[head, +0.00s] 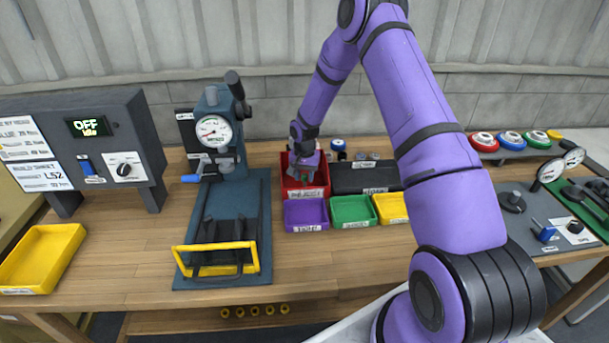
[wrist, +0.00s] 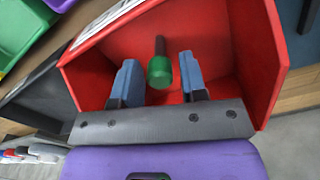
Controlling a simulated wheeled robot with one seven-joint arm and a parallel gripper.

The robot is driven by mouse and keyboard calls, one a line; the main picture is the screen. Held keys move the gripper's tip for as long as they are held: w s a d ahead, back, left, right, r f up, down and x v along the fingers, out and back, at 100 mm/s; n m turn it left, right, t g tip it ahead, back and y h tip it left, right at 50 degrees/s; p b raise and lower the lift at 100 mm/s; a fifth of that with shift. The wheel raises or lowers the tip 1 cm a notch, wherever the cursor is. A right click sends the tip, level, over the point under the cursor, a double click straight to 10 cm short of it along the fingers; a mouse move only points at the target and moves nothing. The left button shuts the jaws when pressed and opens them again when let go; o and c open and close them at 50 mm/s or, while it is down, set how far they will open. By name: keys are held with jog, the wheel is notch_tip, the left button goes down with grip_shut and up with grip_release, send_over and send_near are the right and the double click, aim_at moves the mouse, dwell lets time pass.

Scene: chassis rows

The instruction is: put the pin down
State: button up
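The pin (wrist: 159,70) has a dark shaft and a green head. In the wrist view it is inside the red bin (wrist: 248,60), between my two blue-grey fingers, with its green head toward the camera. My gripper (wrist: 160,82) is open, and a gap shows between the pin and the right finger; the gap on the left is narrower. In the head view my gripper (head: 305,172) reaches down into the red bin (head: 306,193), and the arm hides most of the inside. I cannot tell whether the pin touches the bin floor.
Purple (head: 306,214), green (head: 352,211) and yellow (head: 391,207) bins stand in front of and right of the red bin. A press with a gauge (head: 214,131) and a yellow-handled fixture (head: 216,259) stand left. A yellow tray (head: 41,257) lies far left.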

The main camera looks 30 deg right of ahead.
jog(key=shift+o, duration=0.5)
jog(key=shift+r, duration=0.1)
notch_tip(320, 180, up, 12)
notch_tip(320, 180, up, 14)
jog(key=n+t, duration=0.1)
jog(key=n, duration=0.1)
send_over(304, 174)
jog(key=s+a, duration=0.3)
jog(key=s, duration=0.3)
jog(key=s+a+r+n+t+h, duration=0.1)
jog(key=s+a+r+n, duration=0.15)
jog(key=s+r, duration=0.85)
jog(key=s+a+r+n+t, duration=0.1)
jog(key=s+a+r+n, duration=0.1)
jog(key=s, duration=1)
jog(key=s+a+r+n+t+y, duration=0.1)
jog(key=s+r, duration=0.4)
jog(key=s, duration=0.7)
jog(key=shift+s+a+n+t, duration=0.3)
jog(key=shift+a+n+t, duration=0.05)
jog(key=shift+a+t, duration=0.25)
